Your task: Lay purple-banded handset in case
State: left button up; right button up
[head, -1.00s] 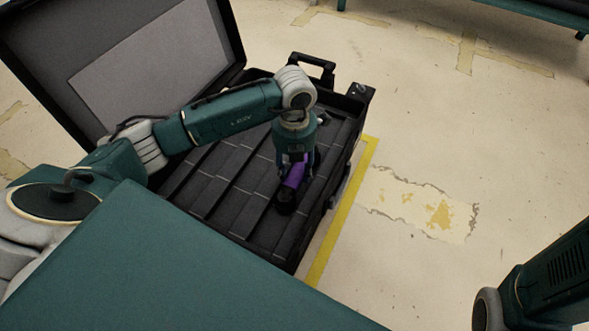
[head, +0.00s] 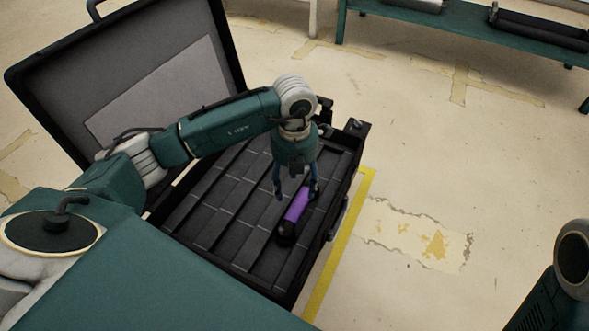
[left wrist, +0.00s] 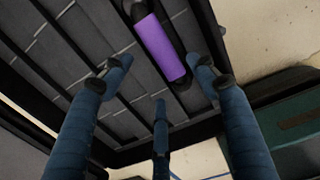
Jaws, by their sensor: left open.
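The purple-banded handset (head: 296,207) lies in the open black case (head: 318,247), in a slot near the case's right side. It is black with a wide purple band, and it also shows in the left wrist view (left wrist: 158,48). My left gripper (head: 296,193) is open and empty just above the handset's far part. In the left wrist view its blue fingers (left wrist: 160,88) are spread apart, clear of the handset. My right gripper is not in view; only part of my right arm shows at the lower right.
The case's lid (head: 130,75) stands open at the back left. The case's other slots look empty. A yellow floor line (head: 345,235) runs along its right side, with open floor beyond. A green bench (head: 462,32) with dark items stands at the back right.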

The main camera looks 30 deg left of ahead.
pick_arm(q)
jog(key=shift+r+p, duration=0.4)
jog(key=shift+r, duration=1.05)
